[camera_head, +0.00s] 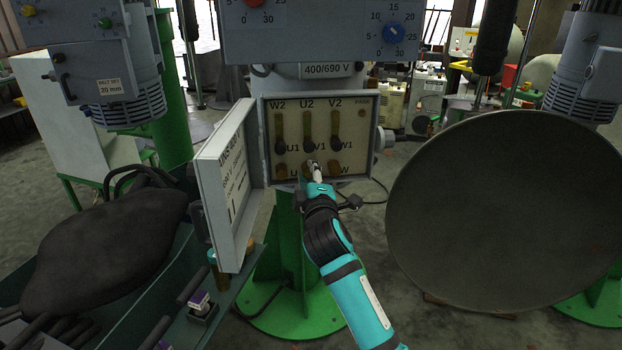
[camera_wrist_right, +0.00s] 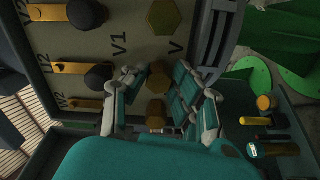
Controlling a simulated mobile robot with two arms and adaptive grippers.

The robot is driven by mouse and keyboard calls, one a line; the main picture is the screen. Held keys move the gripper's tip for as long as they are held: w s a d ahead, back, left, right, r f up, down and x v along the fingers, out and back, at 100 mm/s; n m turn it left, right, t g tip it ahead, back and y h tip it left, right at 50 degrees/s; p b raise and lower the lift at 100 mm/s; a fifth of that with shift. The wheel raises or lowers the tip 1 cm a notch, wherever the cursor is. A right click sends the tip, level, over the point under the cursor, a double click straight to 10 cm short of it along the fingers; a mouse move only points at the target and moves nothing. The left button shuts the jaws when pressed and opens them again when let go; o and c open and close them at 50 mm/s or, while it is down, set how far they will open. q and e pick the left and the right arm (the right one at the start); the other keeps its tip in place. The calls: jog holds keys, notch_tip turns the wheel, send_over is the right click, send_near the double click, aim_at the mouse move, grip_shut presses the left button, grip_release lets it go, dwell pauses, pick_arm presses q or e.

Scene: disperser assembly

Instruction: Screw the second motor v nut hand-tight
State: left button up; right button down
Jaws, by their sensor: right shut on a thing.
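The open terminal box (camera_head: 376,135) has a cream board with labels W2, U2, V2 above and U1, V1, W1 below. The motor V nut (camera_wrist_right: 157,82) is a brass hex nut in the middle of the bottom row. My right gripper (camera_head: 314,166) reaches up to it from below. In the right wrist view the fingers of this gripper (camera_wrist_right: 158,84) stand on either side of the V nut, shut on it. Another brass nut, by W (camera_head: 334,169), shows to the right, and one by U (camera_head: 282,172) to the left. My left gripper is not in view.
The box's open door (camera_head: 228,185) hangs to the left of the board. A large grey disc (camera_head: 505,210) fills the right side. A dark lumpy mass (camera_head: 105,250) lies at lower left. Black knobs (camera_head: 308,145) sit on the middle row, close above the gripper.

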jog(key=shift+f+m+b, duration=0.2)
jog(key=shift+m+b, duration=0.1)
jog(key=shift+m, duration=0.8)
jog(key=c, duration=1.1)
grip_release()
jog(key=shift+r, duration=0.1)
jog(key=s, duration=0.4)
jog(key=s+d, duration=0.1)
jog(key=s, duration=0.7)
jog(key=shift+d, duration=0.25)
